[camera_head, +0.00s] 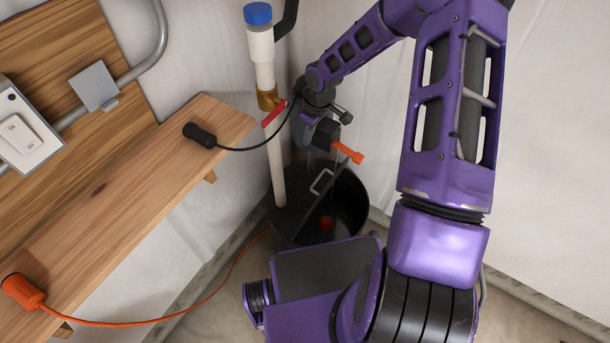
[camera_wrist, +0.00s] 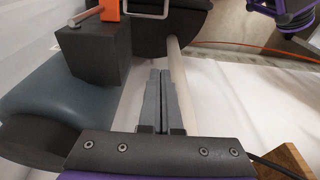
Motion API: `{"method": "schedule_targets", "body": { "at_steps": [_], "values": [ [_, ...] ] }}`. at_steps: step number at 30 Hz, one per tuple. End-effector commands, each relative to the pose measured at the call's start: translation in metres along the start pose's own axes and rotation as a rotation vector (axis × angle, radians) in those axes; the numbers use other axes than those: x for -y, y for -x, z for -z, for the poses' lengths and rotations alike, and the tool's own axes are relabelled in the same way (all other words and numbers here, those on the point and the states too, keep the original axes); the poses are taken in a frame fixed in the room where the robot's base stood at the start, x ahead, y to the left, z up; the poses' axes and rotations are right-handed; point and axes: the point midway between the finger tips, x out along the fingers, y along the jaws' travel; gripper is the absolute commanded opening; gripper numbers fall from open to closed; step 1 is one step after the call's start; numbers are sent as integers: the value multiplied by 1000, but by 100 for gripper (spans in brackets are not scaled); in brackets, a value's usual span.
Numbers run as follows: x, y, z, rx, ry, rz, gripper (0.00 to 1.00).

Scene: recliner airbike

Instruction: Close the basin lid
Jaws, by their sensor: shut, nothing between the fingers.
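The black basin (camera_head: 352,205) stands on the floor in the corner, open on its right side. Its dark lid (camera_head: 318,205) is raised and tilted, seen nearly edge-on, with a pale metal loop handle (camera_head: 321,182). In the wrist view the dark lid (camera_wrist: 180,30) and its handle (camera_wrist: 150,9) show at the top, beyond the fingers. My gripper (camera_wrist: 162,72) is shut and empty, apart from the lid, with the white pipe just right of its fingers. In the head view its fingertips are hidden around the wrist and pump.
A grey pump body (camera_wrist: 55,100) and a dark block (camera_wrist: 95,55) with an orange clip are close left of my fingers. A white pipe (camera_head: 278,165) with a red valve handle rises beside the basin. A wooden shelf (camera_head: 150,190) with cables juts out at left.

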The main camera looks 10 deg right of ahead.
Motion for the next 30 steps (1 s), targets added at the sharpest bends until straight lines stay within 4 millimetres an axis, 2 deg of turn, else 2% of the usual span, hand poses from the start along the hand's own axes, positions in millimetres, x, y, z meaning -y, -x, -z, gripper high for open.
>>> {"method": "schedule_targets", "body": {
  "at_steps": [5,30],
  "values": [
    [2,-21,0,-1,4,4,0],
    [2,-202,0,0,0,3,0]
  ]
}}
